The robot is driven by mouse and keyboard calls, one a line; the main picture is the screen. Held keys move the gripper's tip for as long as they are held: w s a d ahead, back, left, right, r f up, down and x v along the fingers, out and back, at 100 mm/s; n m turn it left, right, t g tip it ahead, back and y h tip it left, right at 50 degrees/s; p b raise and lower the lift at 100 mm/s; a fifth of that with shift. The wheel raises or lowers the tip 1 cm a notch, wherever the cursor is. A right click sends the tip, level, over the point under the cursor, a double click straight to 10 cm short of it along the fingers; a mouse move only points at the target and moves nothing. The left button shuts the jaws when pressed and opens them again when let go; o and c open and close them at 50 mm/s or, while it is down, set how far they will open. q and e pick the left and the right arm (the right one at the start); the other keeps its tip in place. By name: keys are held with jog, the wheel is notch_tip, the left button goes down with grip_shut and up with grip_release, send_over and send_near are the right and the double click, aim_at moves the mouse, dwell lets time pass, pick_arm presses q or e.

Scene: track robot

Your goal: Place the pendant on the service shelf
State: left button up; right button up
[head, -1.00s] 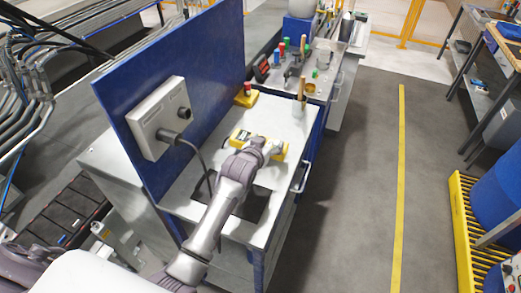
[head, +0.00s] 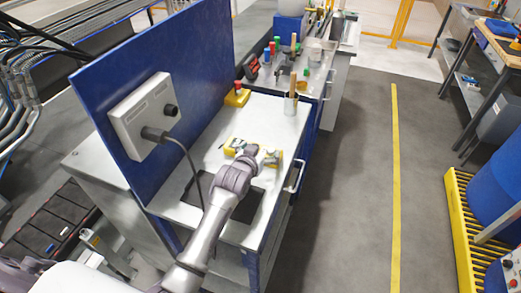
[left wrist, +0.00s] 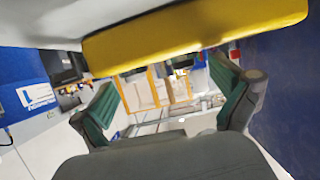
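The pendant (head: 231,150) is a yellow box with a dark display, over the light worktop of the blue-framed bench. My left gripper (head: 264,156) is right at it in the head view and covers its middle. In the left wrist view the yellow side of the pendant (left wrist: 195,42) spans the top of the picture, close to the fingers. The left gripper's two green-padded fingers (left wrist: 167,100) are spread wide, with the far background showing between them. Whether the fingers touch the pendant is hard to tell. My right gripper is in neither view. I cannot tell which surface is the service shelf.
A blue upright panel (head: 150,75) with a grey box (head: 143,110) and cable edges the worktop (head: 262,115) on the left. A red button on a yellow base (head: 237,97) and a cup (head: 290,104) stand farther back. The floor aisle on the right is clear.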

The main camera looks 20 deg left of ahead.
pick_arm(q)
jog(key=shift+r, duration=0.3)
jog(key=v, duration=1.2)
jog(key=shift+b, duration=0.4)
